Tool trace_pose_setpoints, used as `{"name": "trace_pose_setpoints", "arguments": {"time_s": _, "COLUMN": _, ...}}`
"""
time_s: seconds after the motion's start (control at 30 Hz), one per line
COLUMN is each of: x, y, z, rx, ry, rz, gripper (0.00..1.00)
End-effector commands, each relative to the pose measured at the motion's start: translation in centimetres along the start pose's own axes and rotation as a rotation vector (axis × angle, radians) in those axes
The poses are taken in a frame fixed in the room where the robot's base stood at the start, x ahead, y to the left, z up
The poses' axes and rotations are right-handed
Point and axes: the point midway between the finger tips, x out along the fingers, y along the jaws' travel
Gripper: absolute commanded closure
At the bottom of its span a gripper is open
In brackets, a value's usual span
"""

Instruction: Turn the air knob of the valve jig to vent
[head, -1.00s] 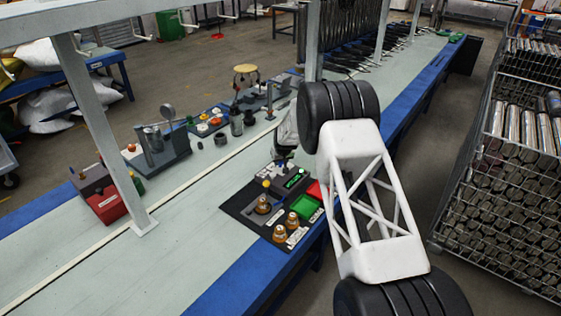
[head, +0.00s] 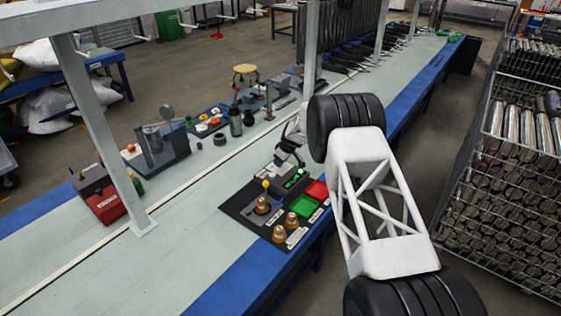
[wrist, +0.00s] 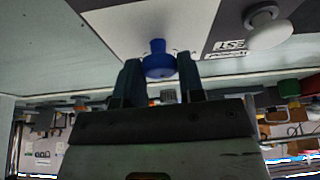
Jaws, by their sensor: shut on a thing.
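The likely valve jig is a dark grey block with a green-lit display (head: 294,180) on a black mat (head: 236,205) in the head view. My gripper (head: 284,158) is over its far end in that view. In the wrist view, my gripper (wrist: 161,82) is shut on a blue knob (wrist: 158,58), with a dark finger on each side. The knob stands out from a white panel face (wrist: 185,22). The blue knob is hidden in the head view. I cannot read its setting.
Several brass-coloured fittings (head: 279,233), a green tray (head: 306,206) and a red tray (head: 317,190) are close to the jig. A grey post (head: 105,135) rises from the bench. Bench space left of the mat is clear.

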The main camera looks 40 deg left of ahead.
Motion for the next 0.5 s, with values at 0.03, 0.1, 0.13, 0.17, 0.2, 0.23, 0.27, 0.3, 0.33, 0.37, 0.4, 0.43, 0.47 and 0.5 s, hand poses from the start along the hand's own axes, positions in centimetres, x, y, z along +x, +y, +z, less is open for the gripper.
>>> {"name": "trace_pose_setpoints", "arguments": {"time_s": 0.03, "x": 0.1, "y": -0.02, "z": 0.06, "rx": -0.033, "ry": -0.001, "rz": -0.016, "gripper": 0.88}}
{"name": "trace_pose_setpoints", "arguments": {"time_s": 0.1, "x": 0.1, "y": 0.02, "z": 0.01, "rx": -0.085, "ry": 0.0, "rz": -0.037, "gripper": 0.88}}
{"name": "trace_pose_setpoints", "arguments": {"time_s": 0.13, "x": 0.1, "y": 0.02, "z": 0.01, "rx": -0.106, "ry": 0.0, "rz": -0.046, "gripper": 0.88}}
{"name": "trace_pose_setpoints", "arguments": {"time_s": 0.17, "x": 0.1, "y": 0.03, "z": 0.0, "rx": -0.127, "ry": 0.0, "rz": -0.055, "gripper": 0.88}}
{"name": "trace_pose_setpoints", "arguments": {"time_s": 0.2, "x": 0.08, "y": 0.04, "z": -0.02, "rx": -0.155, "ry": 0.0, "rz": -0.067, "gripper": 0.88}}
{"name": "trace_pose_setpoints", "arguments": {"time_s": 0.23, "x": 0.06, "y": 0.07, "z": -0.05, "rx": -0.175, "ry": 0.0, "rz": -0.074, "gripper": 0.88}}
{"name": "trace_pose_setpoints", "arguments": {"time_s": 0.27, "x": 0.06, "y": 0.08, "z": -0.05, "rx": -0.193, "ry": 0.0, "rz": -0.081, "gripper": 0.88}}
{"name": "trace_pose_setpoints", "arguments": {"time_s": 0.3, "x": 0.07, "y": 0.06, "z": -0.04, "rx": -0.215, "ry": 0.0, "rz": -0.091, "gripper": 0.88}}
{"name": "trace_pose_setpoints", "arguments": {"time_s": 0.33, "x": 0.08, "y": 0.07, "z": -0.03, "rx": -0.231, "ry": 0.0, "rz": -0.097, "gripper": 0.88}}
{"name": "trace_pose_setpoints", "arguments": {"time_s": 0.37, "x": 0.08, "y": 0.08, "z": -0.03, "rx": -0.245, "ry": 0.0, "rz": -0.103, "gripper": 0.88}}
{"name": "trace_pose_setpoints", "arguments": {"time_s": 0.4, "x": 0.07, "y": 0.08, "z": -0.04, "rx": -0.263, "ry": 0.0, "rz": -0.111, "gripper": 0.88}}
{"name": "trace_pose_setpoints", "arguments": {"time_s": 0.43, "x": 0.06, "y": 0.09, "z": -0.06, "rx": -0.273, "ry": 0.0, "rz": -0.115, "gripper": 0.88}}
{"name": "trace_pose_setpoints", "arguments": {"time_s": 0.47, "x": 0.06, "y": 0.1, "z": -0.06, "rx": -0.284, "ry": 0.0, "rz": -0.119, "gripper": 0.88}}
{"name": "trace_pose_setpoints", "arguments": {"time_s": 0.5, "x": 0.06, "y": 0.1, "z": -0.06, "rx": -0.296, "ry": 0.0, "rz": -0.123, "gripper": 0.88}}
